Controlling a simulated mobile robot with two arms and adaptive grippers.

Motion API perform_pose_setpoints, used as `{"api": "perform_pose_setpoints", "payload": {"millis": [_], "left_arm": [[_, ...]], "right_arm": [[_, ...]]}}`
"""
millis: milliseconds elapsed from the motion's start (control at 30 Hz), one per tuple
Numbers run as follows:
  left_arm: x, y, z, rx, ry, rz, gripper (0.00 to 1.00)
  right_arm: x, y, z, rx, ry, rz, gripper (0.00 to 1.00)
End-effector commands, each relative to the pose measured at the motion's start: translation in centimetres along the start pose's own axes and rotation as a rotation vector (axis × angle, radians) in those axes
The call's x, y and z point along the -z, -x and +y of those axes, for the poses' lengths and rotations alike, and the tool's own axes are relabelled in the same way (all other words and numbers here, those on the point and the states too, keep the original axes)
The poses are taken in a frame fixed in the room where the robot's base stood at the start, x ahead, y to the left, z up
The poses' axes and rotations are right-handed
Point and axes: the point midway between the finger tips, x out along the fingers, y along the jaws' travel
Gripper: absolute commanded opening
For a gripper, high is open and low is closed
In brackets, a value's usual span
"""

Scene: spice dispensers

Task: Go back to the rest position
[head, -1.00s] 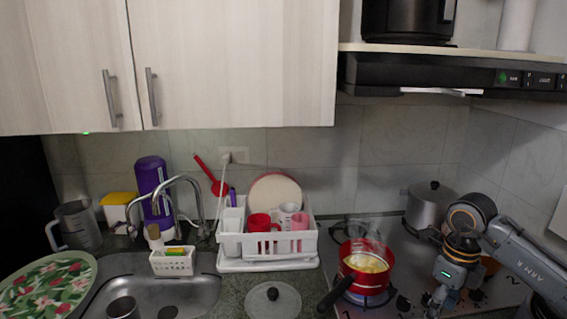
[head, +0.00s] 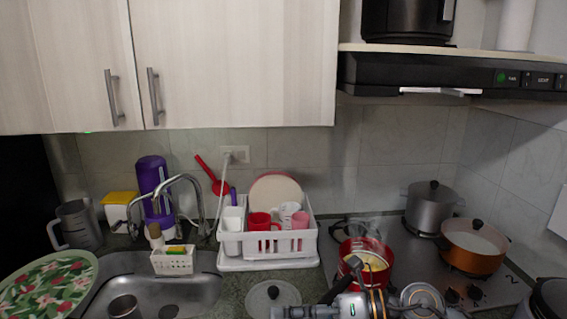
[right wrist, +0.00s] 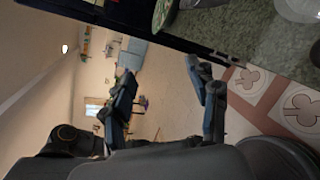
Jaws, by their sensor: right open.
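My right gripper (head: 292,313) is at the bottom edge of the head view, in front of the red pot (head: 365,254) and beside the glass lid (head: 270,296). Its forearm covers part of the pot's front. In the right wrist view, the two fingers of my right gripper (right wrist: 165,98) are spread apart with nothing between them. My left gripper is in neither view. The red pot stands on the stove with yellowish food and steam in it.
An orange pan (head: 474,247) and a lidded grey pot (head: 430,207) stand on the stove's right side. A white dish rack (head: 267,262) holds mugs and a plate. The sink (head: 205,291) and a floral tray (head: 50,285) are left. The range hood (head: 450,75) overhangs the stove.

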Motion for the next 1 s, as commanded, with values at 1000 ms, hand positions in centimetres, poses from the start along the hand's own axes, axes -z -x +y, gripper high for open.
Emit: {"api": "perform_pose_setpoints", "payload": {"millis": [1000], "left_arm": [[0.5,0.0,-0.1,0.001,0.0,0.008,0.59]], "right_arm": [[23.2,16.6,-13.7,0.21,-2.254,-1.856,0.59]]}}
